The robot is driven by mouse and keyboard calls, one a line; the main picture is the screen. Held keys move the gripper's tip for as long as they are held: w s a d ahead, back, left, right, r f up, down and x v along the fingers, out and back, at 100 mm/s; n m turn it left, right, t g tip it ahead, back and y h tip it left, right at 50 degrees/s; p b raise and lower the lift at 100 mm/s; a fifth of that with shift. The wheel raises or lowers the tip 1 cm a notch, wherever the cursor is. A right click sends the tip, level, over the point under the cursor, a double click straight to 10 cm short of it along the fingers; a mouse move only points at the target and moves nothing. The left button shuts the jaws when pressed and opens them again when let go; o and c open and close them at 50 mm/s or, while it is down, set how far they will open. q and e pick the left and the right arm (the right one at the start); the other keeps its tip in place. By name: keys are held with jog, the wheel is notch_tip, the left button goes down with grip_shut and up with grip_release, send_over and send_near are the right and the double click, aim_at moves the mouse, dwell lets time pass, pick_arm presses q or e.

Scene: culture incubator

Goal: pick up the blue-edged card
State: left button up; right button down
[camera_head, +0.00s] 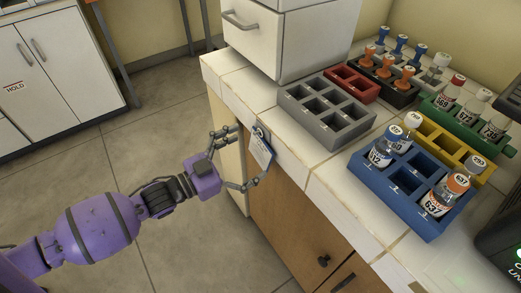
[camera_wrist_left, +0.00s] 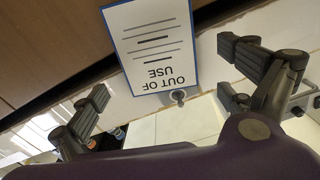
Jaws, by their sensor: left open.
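The blue-edged card (camera_head: 261,150) hangs from a small round hook or peg at the front edge of the tiled counter. In the left wrist view the white card (camera_wrist_left: 150,45) has a blue border and reads "OUT OF USE" upside down, with several printed lines. The peg (camera_wrist_left: 179,96) shows at its lettered end. My left gripper (camera_head: 243,157) is open and empty in front of the counter edge, close to the card. In the left wrist view its fingers (camera_wrist_left: 166,75) stand apart on either side of the card. Contact cannot be told. My right gripper is not in view.
On the counter (camera_head: 310,150) stand a grey rack (camera_head: 325,112), a red rack (camera_head: 352,83), a blue rack (camera_head: 411,190) with bottles, yellow and green racks, and stamps at the back. Wooden cabinet doors (camera_head: 283,215) lie below the edge. Floor at left is free.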

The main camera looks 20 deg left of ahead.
pick_arm(q)
jog(key=shift+x, duration=1)
jog(key=c, duration=0.9)
jog(key=shift+c, duration=0.2)
jog(key=shift+r, duration=0.1)
jog(key=shift+r, duration=0.2)
jog(key=v, duration=1.8)
